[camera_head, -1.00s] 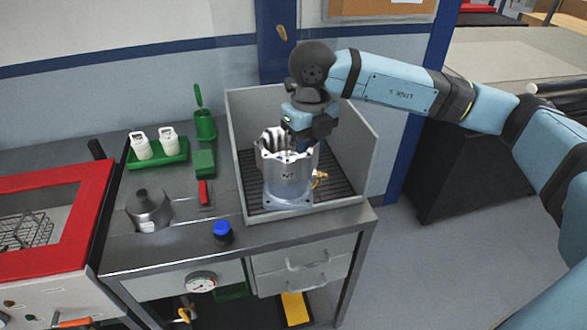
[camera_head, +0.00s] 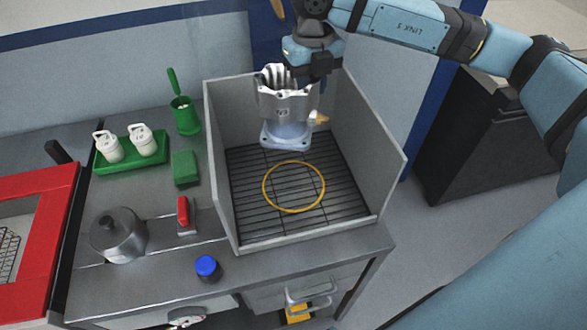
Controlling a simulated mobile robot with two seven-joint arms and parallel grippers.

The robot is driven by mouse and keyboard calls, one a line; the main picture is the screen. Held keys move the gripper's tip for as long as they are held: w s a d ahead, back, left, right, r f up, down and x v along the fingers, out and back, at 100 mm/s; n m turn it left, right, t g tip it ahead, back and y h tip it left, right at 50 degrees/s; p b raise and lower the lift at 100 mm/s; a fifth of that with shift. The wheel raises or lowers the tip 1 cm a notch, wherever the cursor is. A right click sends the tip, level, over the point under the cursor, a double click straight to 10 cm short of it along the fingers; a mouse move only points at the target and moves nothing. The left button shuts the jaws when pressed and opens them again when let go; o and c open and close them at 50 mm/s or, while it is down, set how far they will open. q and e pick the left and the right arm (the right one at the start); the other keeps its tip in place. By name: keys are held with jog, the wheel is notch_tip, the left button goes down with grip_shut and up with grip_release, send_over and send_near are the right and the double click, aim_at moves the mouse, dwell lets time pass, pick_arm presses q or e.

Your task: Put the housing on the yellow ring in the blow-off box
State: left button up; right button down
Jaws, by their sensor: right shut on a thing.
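The silver machined housing (camera_head: 286,110) with a square flange base is in the blow-off box (camera_head: 386,170), toward its back. My right gripper (camera_head: 290,80) is shut on the housing's upper rim from above; its fingertips are partly hidden by the housing. The housing looks upright and seems raised above the slatted floor, though its exact height is hard to tell. The yellow ring (camera_head: 294,186) lies on the box's dark slatted floor, fully visible and empty, in front of the housing. My left gripper is not in view.
The grey box walls stand at left, back and right; the front edge is low. Left of the box are a green block (camera_head: 185,168), a green tray with white bottles (camera_head: 130,148), a red-handled tool (camera_head: 183,212), a metal can (camera_head: 118,235) and a blue-capped jar (camera_head: 207,268).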

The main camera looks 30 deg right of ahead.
jog(key=shift+w+d+r, duration=0.1)
jog(key=shift+w, duration=0.2)
jog(key=shift+w+d, duration=0.1)
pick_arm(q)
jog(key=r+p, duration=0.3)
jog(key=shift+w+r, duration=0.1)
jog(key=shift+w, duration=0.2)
pick_arm(e)
notch_tip(320, 180, down, 20)
jog(key=c, duration=1)
grip_release()
jog(key=shift+c, duration=0.2)
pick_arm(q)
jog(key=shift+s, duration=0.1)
